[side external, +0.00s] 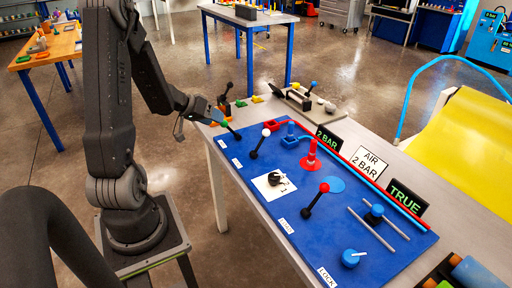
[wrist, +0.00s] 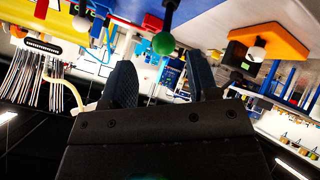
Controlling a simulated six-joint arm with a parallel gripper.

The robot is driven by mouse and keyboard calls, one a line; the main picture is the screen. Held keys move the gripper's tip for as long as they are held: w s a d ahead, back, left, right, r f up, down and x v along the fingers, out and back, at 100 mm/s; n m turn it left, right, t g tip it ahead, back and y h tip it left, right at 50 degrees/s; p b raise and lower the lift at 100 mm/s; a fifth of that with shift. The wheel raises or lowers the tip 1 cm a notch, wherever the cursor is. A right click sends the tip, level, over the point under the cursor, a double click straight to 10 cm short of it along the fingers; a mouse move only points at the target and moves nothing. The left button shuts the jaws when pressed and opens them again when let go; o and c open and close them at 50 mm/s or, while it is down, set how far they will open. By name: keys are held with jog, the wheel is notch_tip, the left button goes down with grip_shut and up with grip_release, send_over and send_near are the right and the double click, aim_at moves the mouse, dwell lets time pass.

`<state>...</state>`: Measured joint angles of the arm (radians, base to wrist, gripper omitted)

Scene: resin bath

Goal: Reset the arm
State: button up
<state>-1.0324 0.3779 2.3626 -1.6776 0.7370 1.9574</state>
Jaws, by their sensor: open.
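My gripper (side external: 212,112) is at the far left corner of the blue panel (side external: 225,165), close to a black lever with a green ball (side external: 224,124). In the wrist view my gripper (wrist: 163,80) has its two dark fingers apart with nothing between them. The green ball (wrist: 163,43) shows beyond the fingertips, in line with the gap. I cannot tell from the side view whether a finger touches the lever. My arm is bent forward and down from its stand.
The panel carries a white-ball lever (side external: 266,132), a red-ball lever (side external: 324,187), a red valve (side external: 310,158), a blue knob (side external: 351,258) and a slider (side external: 375,214) between rails. Signs (side external: 405,199) stand along the back edge. Small parts (side external: 300,98) lie behind the panel. Space above is clear.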

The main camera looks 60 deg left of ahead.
jog(key=w+d+r+m+g+h, duration=0.25)
jog(key=d+r, duration=0.35)
jog(key=d, duration=0.5)
jog(key=w+d+r+m+g+h, duration=0.1)
jog(key=d+r+m+h, duration=0.3)
jog(key=d, duration=0.7)
jog(key=s+d+r+y, duration=0.6)
jog(key=s+d, duration=0.5)
jog(key=s, duration=0.2)
jog(key=shift+d+g+y, duration=0.35)
jog(key=shift+y, duration=0.2)
jog(key=shift+r, duration=0.1)
